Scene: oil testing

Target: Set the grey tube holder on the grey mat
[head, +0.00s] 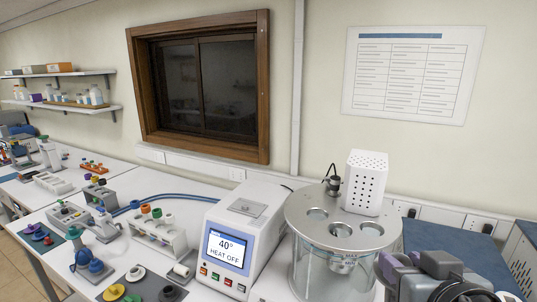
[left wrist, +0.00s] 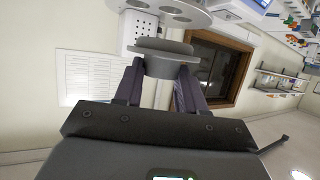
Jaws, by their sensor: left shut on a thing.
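My left gripper (head: 400,267) is at the lower right of the head view, just right of the glass bath. Its purple-grey fingers are shut on the grey tube holder (left wrist: 170,65), which shows between the fingertips in the left wrist view as a wide, rounded grey piece. It is held up in the air. In the head view the holder is hard to tell from the gripper. My right gripper is not in view.
The glass bath with a metal lid (head: 305,222) and a white perforated box (head: 365,182) stands beside the gripper. The heater unit (head: 240,245), reading 40° HEAT OFF, and a white rack (head: 160,240) with coloured caps stand between bath and mat. A blue mat (head: 440,240) lies behind the gripper.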

